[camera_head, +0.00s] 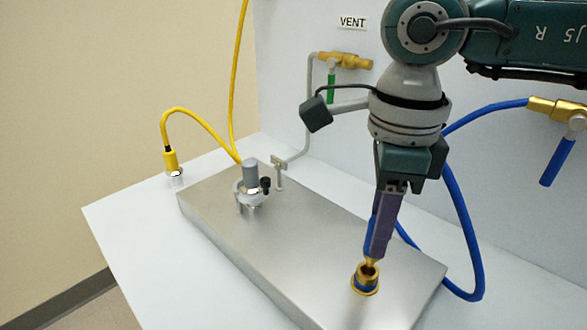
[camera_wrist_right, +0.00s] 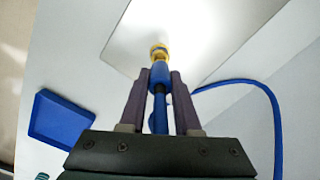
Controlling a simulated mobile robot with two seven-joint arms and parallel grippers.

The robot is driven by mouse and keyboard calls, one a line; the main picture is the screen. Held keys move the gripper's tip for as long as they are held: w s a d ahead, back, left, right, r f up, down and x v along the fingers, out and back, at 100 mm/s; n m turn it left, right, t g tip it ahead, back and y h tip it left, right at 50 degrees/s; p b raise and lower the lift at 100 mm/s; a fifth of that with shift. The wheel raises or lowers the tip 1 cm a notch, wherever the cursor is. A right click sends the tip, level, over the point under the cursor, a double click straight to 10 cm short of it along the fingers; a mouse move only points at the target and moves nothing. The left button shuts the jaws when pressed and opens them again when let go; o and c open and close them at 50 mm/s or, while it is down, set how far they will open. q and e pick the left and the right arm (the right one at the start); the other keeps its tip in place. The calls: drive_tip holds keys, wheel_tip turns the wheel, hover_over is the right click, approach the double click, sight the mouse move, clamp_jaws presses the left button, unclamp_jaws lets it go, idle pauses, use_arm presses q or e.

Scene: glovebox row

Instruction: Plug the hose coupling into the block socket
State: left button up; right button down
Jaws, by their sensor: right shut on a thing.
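My right gripper (camera_head: 376,250) comes down over the metal block (camera_head: 300,235), its purple fingers shut on the blue hose coupling (camera_wrist_right: 159,75). In the wrist view, my right gripper (camera_wrist_right: 159,82) has one finger on each side of the blue coupling body. The brass block socket (camera_head: 365,283), with a blue ring, is near the block's front right end. The coupling's brass tip (camera_head: 370,265) is at the socket's mouth; I cannot tell how deep it sits. The blue hose (camera_head: 465,210) loops behind the gripper to a brass valve. My left gripper is out of view.
A grey-capped fitting (camera_head: 250,177) stands on the block's left part. A yellow hose (camera_head: 185,112) ends at a plug left of the block. A brass valve with a blue handle (camera_head: 557,160) is at right. A blue tray (camera_wrist_right: 38,118) shows in the wrist view.

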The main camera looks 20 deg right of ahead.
drive_tip(key=shift+f+b, duration=1.45)
drive_tip(key=shift+f, duration=0.15)
drive_tip(key=c, duration=0.5)
unclamp_jaws()
drive_tip(key=shift+c, duration=0.2)
drive_tip(key=shift+r, duration=0.1)
wheel_tip(320, 180, up, 10)
drive_tip(key=shift+f, duration=0.1)
